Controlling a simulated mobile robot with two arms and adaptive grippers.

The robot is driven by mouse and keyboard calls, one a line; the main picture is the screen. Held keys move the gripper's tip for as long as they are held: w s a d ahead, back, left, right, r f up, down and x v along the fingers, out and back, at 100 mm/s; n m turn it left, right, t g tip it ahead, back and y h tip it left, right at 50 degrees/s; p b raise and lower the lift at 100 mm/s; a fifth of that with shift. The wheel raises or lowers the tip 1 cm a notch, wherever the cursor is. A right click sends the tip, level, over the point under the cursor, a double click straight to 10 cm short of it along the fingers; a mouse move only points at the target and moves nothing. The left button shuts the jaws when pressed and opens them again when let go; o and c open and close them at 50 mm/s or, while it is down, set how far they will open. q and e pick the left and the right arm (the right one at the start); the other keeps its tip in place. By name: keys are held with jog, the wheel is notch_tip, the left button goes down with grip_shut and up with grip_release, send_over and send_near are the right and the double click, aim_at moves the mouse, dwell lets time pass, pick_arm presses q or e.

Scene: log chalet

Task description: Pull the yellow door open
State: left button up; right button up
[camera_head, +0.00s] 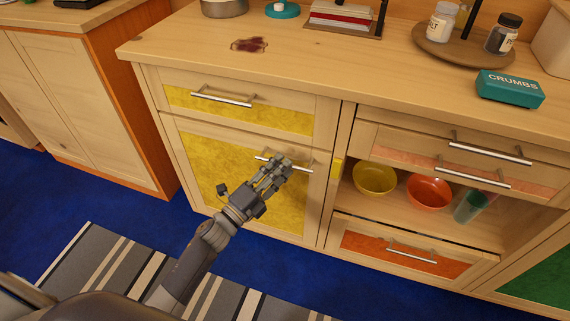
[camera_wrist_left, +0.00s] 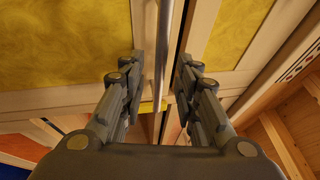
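The yellow door (camera_head: 205,165) is a wooden-framed cabinet door with a yellow panel, below a yellow-panelled drawer (camera_head: 184,98). It looks closed, flush with the cabinet front. Its horizontal metal bar handle (camera_head: 303,166) is near its top edge. My left gripper (camera_head: 283,163) is at this handle and hides part of it. In the left wrist view, the handle (camera_wrist_left: 163,50) runs between the two fingers of my left gripper (camera_wrist_left: 161,65), with a gap visible on each side. The door's panel (camera_wrist_left: 60,45) shows left of the bar. My right gripper is not in view.
Right of the door is an open shelf with a yellow bowl (camera_head: 374,180), a red-orange bowl (camera_head: 428,193) and a green cup (camera_head: 470,207). An orange-panelled drawer (camera_head: 400,257) is below. A striped rug (camera_head: 95,270) lies on the blue floor before the cabinet.

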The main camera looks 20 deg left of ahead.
pick_arm(q)
jog(key=shift+x, duration=1.15)
grip_shut()
